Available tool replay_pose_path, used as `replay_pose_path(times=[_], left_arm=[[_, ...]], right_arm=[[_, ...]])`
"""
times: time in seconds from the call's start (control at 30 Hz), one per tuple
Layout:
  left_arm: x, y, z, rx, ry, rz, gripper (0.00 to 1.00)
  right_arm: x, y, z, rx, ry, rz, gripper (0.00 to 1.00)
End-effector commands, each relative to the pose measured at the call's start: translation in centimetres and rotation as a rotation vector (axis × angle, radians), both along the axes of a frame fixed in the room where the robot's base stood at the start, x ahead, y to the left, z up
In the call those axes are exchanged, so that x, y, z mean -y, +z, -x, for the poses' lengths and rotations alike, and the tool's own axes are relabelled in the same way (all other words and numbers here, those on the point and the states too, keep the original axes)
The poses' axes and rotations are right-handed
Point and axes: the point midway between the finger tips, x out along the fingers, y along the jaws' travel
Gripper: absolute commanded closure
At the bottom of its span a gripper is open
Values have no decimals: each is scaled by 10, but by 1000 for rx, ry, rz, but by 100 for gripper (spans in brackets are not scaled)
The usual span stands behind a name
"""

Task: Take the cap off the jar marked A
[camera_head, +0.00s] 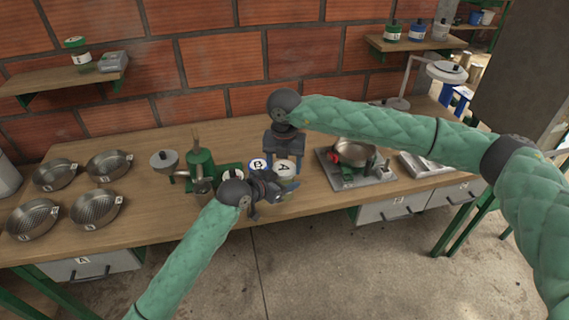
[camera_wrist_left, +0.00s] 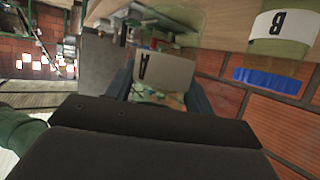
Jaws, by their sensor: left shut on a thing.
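Jar A (camera_head: 286,169), with a pale lettered face, stands near the front of the wooden bench. My left gripper (camera_head: 272,188) reaches in from the front and is shut on jar A. In the left wrist view the jar's A label (camera_wrist_left: 160,74) shows between its fingers. My right gripper (camera_head: 285,162) points down from above, its fingers apart on either side of jar A's upper part. Whether they touch the cap cannot be told. Jar B (camera_head: 257,164), blue-rimmed, stands just left; its label also shows in the left wrist view (camera_wrist_left: 283,27).
A green pulper (camera_head: 201,166) stands left of the jars, several metal pans (camera_head: 97,208) farther left. A scale-like metal plate (camera_head: 352,178) with a pot (camera_head: 355,152) stands close right. Wall shelves (camera_head: 66,80) hang behind. The bench's back middle is mostly clear.

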Motion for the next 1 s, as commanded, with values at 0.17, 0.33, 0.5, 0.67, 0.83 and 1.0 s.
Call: replay_pose_path(times=[0.17,0.33,0.5,0.67,0.83,1.0], left_arm=[[0,0,0,0,1,0,100],[-1,0,0,0,1,0,100],[-1,0,0,0,1,0,100],[-1,0,0,0,1,0,100],[0,0,0,0,1,0,100],[0,0,0,0,1,0,100]], right_arm=[[0,0,0,0,-1,0,66],[1,0,0,0,53,1,67],[1,1,-1,1,191,1,67],[1,1,-1,1,197,1,67],[1,1,-1,1,197,1,67],[1,1,-1,1,197,1,67]])
